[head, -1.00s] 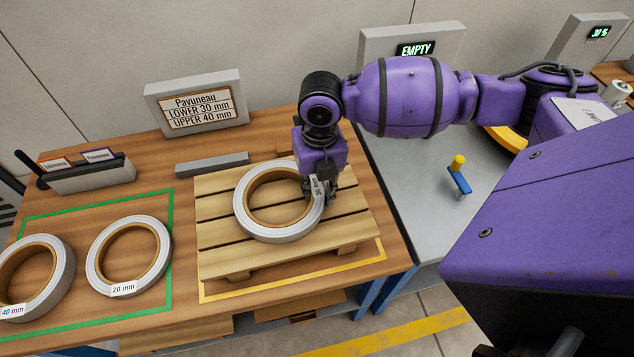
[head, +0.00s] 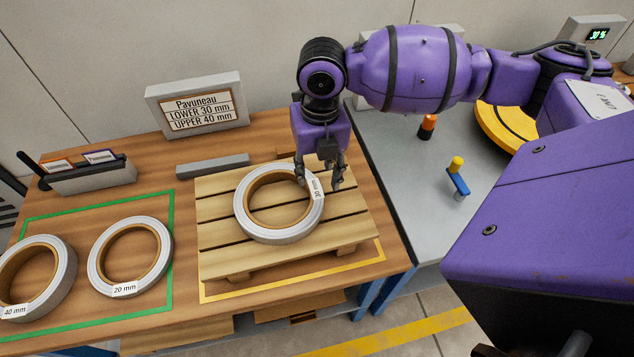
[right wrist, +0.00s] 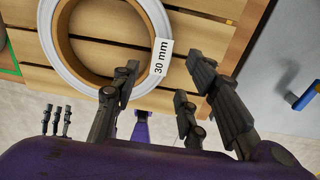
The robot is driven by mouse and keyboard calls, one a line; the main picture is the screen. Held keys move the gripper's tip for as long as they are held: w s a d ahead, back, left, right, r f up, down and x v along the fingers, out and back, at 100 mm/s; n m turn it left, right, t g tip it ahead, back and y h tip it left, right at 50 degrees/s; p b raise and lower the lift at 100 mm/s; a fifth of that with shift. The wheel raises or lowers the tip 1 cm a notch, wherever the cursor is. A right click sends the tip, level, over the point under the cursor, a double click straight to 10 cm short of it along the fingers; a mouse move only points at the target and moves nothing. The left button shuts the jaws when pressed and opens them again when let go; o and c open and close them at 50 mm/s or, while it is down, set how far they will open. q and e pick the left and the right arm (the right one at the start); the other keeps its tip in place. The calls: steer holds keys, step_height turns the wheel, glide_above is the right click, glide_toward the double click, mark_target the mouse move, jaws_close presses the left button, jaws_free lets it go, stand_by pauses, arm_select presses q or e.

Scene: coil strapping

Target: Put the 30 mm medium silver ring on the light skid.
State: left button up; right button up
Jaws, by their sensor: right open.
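The silver ring labelled 30 mm (head: 254,228) lies flat on the light wooden skid (head: 222,254), with its brown core facing up. It also shows in the right wrist view (right wrist: 82,82), with its label at the right side of the rim. My right gripper (head: 322,185) is open above the ring's right rim, its fingers apart and either side of the label; contact with the ring cannot be told. A 20 mm ring (head: 104,240) and a 40 mm ring (head: 62,285) lie to the left in the green outline. My left gripper is not identifiable in the head view.
A grey bar (head: 212,166) lies behind the skid. A grey table (head: 425,215) on the right holds a blue and yellow tool (head: 458,180) and an orange-topped item (head: 427,126).

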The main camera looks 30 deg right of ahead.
step_height(320, 180, up, 6)
steer(key=shift+d+f, duration=0.1)
